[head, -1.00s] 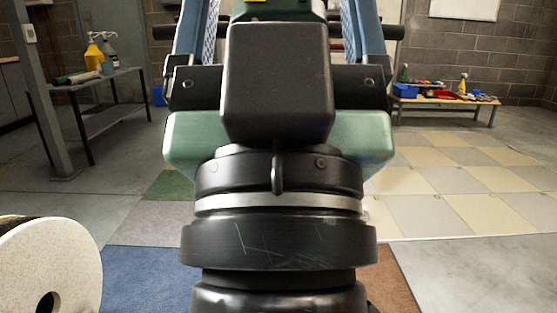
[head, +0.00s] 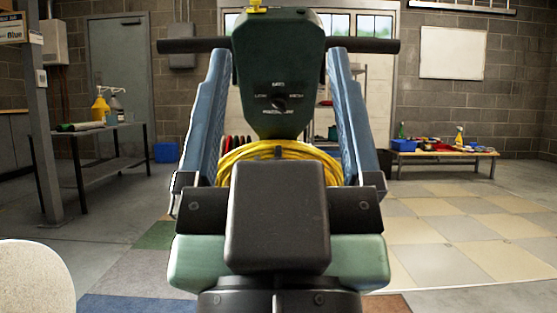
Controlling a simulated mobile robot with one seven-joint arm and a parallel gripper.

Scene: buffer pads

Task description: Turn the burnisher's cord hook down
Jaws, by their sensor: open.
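The burnisher stands ahead, its dark green control head (head: 278,60) facing me with a black dial and a black handlebar (head: 363,46). A coil of yellow cord (head: 240,154) shows below the head; its lower part is hidden behind my wrist. A small dark piece (head: 279,150) shows at the top middle of the coil; I cannot tell whether it is the cord hook. A small yellow piece (head: 257,5) sits on top of the head. My gripper (head: 280,60) points away from me. Its two blue fingers are wide apart, left and right of the head and coil in the picture, with nothing seen between them gripped.
A pale round disc (head: 33,285) is close at lower left. A dark table (head: 100,130) with bottles stands at left, and a low bench (head: 440,153) with small items at right. Shelving with coloured pads is behind the burnisher. The tiled floor (head: 450,235) at right is clear.

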